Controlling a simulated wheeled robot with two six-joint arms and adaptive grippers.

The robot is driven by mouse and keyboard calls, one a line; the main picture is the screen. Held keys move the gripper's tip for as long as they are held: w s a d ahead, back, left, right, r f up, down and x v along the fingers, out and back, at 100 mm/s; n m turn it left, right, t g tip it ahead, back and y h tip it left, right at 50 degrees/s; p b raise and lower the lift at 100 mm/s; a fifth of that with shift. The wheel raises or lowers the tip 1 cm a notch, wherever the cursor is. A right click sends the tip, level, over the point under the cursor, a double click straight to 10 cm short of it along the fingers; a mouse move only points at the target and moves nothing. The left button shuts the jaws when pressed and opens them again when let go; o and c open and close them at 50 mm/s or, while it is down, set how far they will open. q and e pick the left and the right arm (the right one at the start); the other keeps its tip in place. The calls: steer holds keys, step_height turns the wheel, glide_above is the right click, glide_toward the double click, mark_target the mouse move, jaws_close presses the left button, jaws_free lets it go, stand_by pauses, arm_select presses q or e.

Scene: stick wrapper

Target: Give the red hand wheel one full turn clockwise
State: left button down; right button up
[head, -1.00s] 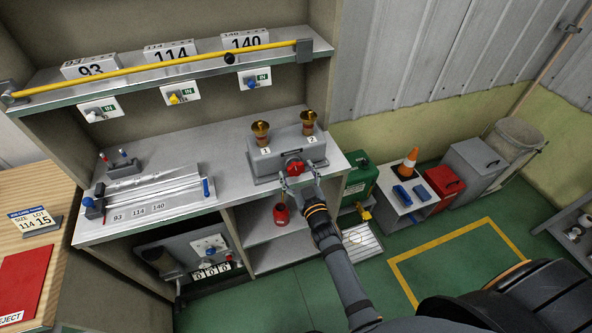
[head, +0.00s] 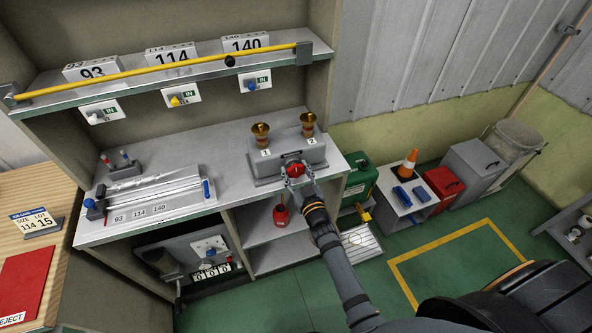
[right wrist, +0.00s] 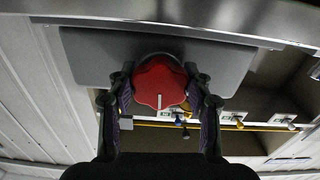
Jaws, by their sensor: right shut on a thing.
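The red hand wheel (head: 296,170) is on the front of a grey box (head: 270,160) on the bench. It also shows in the right wrist view (right wrist: 160,82), with a lobed rim and a white mark pointing down in that picture. My right gripper (head: 297,175) is at the wheel, shut on it, with one finger on each side of the rim in the right wrist view (right wrist: 160,100). The fingers partly cover the wheel in the head view. My left gripper is not in view.
Two brass fittings labelled 1 (head: 261,134) and 2 (head: 308,124) stand on top of the box. A steel size fixture (head: 150,200) lies to the left on the bench. A yellow bar (head: 160,70) crosses the shelf above. A red can (head: 281,214) sits on the lower shelf.

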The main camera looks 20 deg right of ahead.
steer(key=o, duration=1.2)
steer(key=s, duration=1.2)
steer(key=shift+d, duration=0.2)
